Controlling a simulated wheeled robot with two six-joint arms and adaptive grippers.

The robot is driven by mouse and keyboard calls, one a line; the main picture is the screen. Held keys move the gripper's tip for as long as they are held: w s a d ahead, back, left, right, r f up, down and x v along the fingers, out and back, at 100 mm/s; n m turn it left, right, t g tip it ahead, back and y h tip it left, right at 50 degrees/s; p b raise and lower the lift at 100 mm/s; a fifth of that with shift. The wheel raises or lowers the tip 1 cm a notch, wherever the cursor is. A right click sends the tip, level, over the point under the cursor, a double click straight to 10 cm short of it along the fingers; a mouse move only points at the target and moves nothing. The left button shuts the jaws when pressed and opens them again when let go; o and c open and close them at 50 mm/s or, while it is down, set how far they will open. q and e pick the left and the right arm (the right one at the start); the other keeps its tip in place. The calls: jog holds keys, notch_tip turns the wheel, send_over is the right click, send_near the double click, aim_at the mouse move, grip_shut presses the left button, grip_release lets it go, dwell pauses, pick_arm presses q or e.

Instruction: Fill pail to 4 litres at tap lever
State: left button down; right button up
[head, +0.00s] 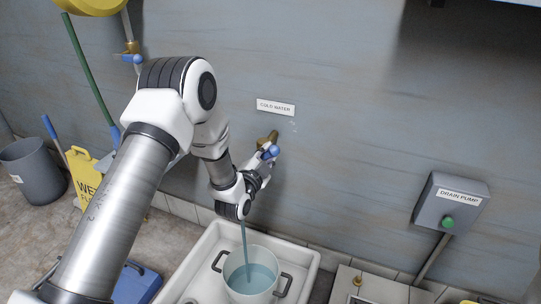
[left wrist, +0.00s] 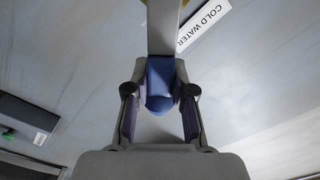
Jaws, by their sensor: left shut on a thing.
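The white pail (head: 263,298) stands upright in the white sink with blue-tinted water in it; no litre marks can be read. A stream of water (head: 244,238) runs down into it. The brass tap (head: 268,138) is on the wall, under a COLD WATER sign. Its blue lever (head: 271,152) is at my left gripper (head: 264,166), which is shut on it. In the left wrist view the blue lever (left wrist: 160,84) sits between the two fingers of the gripper (left wrist: 160,112). My right gripper is not in view.
The sink (head: 305,262) has a rim around the pail. A drain pump box (head: 450,206) with a green button is on the wall at right. A grey bin (head: 34,172), a yellow wet-floor sign (head: 86,174) and a blue item (head: 138,284) are at left.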

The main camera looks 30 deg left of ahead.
pick_arm(q)
jog(key=shift+a+r+n, duration=0.3)
jog(key=shift+r+n, duration=0.05)
jog(key=shift+n, duration=0.55)
jog(key=c, duration=1)
grip_release()
jog(key=shift+o, duration=0.2)
jog(key=s, duration=1.2)
jog(key=shift+d, duration=0.35)
